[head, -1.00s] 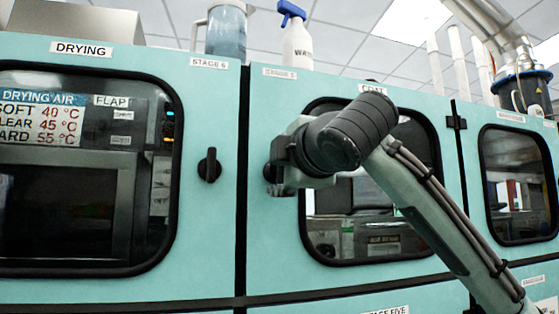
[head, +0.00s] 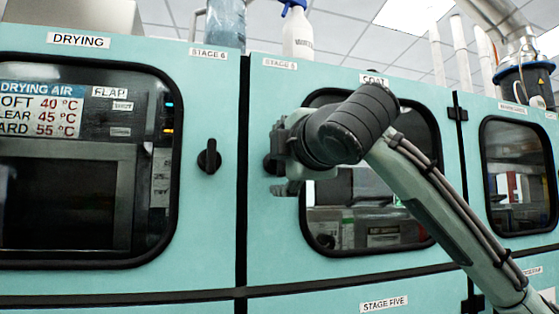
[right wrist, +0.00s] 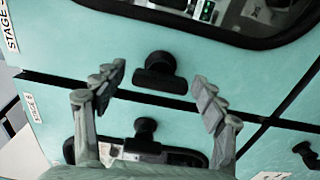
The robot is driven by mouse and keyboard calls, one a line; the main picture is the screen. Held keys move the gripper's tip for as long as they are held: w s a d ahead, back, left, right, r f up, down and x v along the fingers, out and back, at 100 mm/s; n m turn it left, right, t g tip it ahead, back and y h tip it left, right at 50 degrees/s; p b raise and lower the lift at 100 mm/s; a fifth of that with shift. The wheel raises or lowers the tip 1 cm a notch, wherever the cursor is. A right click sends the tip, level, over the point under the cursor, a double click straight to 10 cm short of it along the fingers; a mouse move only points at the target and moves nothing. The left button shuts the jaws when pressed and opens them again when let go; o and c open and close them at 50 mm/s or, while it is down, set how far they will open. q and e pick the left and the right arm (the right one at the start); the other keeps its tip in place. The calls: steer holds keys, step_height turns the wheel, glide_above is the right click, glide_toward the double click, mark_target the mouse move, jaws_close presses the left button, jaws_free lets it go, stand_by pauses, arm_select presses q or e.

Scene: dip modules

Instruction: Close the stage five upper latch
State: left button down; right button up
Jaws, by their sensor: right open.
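The stage five upper latch (right wrist: 158,72) is a black knob with a crossbar, on the teal stage five door beside the door gap. Its bar lies parallel to that gap in the right wrist view. In the head view the latch (head: 269,165) is partly covered by my right gripper (head: 278,158). In the right wrist view my right gripper (right wrist: 158,98) is open and empty, its fingers spread to either side of the latch, with clear space between. Whether it touches the latch cannot be told. My left gripper is out of view.
A similar black latch (head: 208,157) sits on the stage 6 door, left of the gap. The stage five window (head: 425,225) is behind my right arm. A spray bottle (head: 298,35) and a blue container (head: 225,25) stand on top of the cabinet.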

steer(key=shift+s, duration=0.25)
steer(key=v, duration=1.1)
steer(key=shift+s+d, duration=0.2)
steer(key=shift+s, duration=0.05)
